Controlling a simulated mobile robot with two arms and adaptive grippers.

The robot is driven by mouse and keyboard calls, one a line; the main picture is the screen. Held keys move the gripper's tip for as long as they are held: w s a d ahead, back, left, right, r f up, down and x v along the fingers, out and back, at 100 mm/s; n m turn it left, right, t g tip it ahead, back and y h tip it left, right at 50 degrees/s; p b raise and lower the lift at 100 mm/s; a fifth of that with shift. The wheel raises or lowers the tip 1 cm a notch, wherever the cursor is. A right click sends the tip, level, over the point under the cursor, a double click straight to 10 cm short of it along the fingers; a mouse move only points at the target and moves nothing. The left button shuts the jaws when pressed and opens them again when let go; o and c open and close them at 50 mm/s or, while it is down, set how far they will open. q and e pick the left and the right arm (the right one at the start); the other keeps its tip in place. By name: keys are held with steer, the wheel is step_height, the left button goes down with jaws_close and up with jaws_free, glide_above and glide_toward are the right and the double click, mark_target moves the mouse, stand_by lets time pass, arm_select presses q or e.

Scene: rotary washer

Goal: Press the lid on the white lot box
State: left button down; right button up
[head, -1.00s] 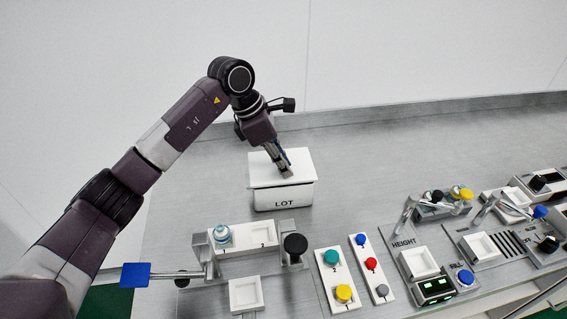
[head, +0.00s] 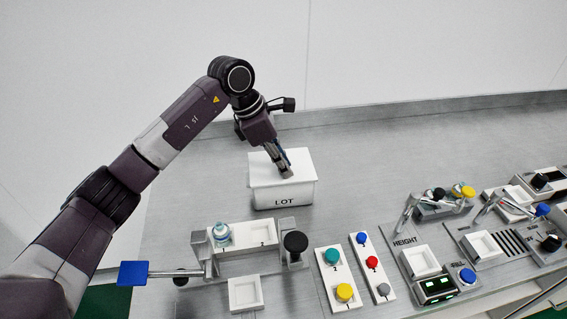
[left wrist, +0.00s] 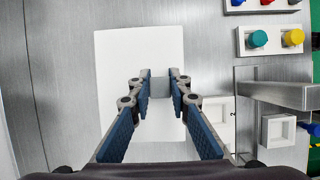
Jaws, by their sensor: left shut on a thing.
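The white lot box (head: 284,202), marked LOT, stands upright at the back middle of the bench in the head view. Its white lid (head: 300,162) lies flat on top, with no clear gap at the front. The lid also fills the middle of the left wrist view (left wrist: 115,70). My left gripper (head: 285,170) points down at the lid from above. In the left wrist view its blue-padded fingers (left wrist: 160,88) are closed on a small grey knob (left wrist: 160,87) on the lid. My right gripper is out of view.
In front of the box is a rack (head: 250,258) with a capped vial (head: 221,233) and a blue-ended lever (head: 132,273). Button panels (head: 340,272) and a height station (head: 420,260) stand to the right. Bench left of the box is clear.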

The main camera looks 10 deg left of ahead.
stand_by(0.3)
arm_select(q)
steer(key=c, duration=1.7)
jaws_free()
steer(key=v, duration=1.2)
